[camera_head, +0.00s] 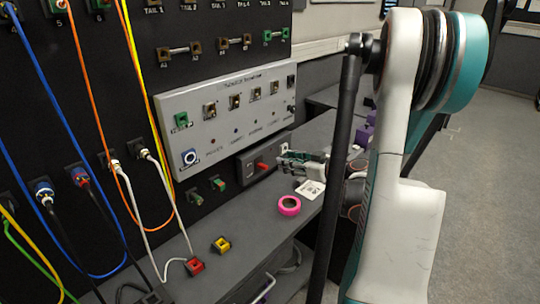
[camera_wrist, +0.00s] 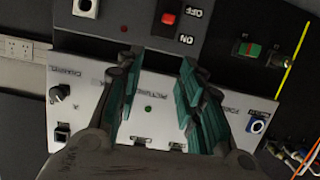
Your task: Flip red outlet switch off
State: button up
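The red switch (camera_head: 262,166) is on a dark grey outlet box (camera_head: 247,172) low on the black panel. In the wrist view, where the lettering is upside down, the red switch (camera_wrist: 168,18) sits beside the labels OFF and ON, near the top edge. I cannot tell which way it is set. My gripper (camera_head: 285,160) is beside the outlet box, at its right in the head view. In the wrist view my gripper (camera_wrist: 158,62) has its two green-padded fingers apart with nothing between them. The switch lies beyond the fingertips, with a visible gap in the picture.
A light grey control panel (camera_head: 222,138) with knobs is above the box. On the grey shelf (camera_head: 250,218) are pink tape (camera_head: 289,205), a white label piece (camera_head: 310,189), a yellow block (camera_head: 221,245) and a red connector (camera_head: 195,266). Coloured cables hang at left.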

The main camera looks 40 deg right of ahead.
aim_at(267, 168)
jog(key=shift+g, duration=0.8)
jog(key=w+f+b, duration=0.1)
jog(key=w+f, duration=0.1)
jog(key=w, duration=0.1)
jog(key=w+f+b, duration=0.1)
jog(key=w+f, duration=0.1)
jog(key=w+a+f+b, duration=0.1)
jog(key=w+f, duration=0.1)
jog(key=w, duration=0.1)
jog(key=shift+w+f, duration=0.35)
jog(key=shift+f, duration=0.05)
grip_shut()
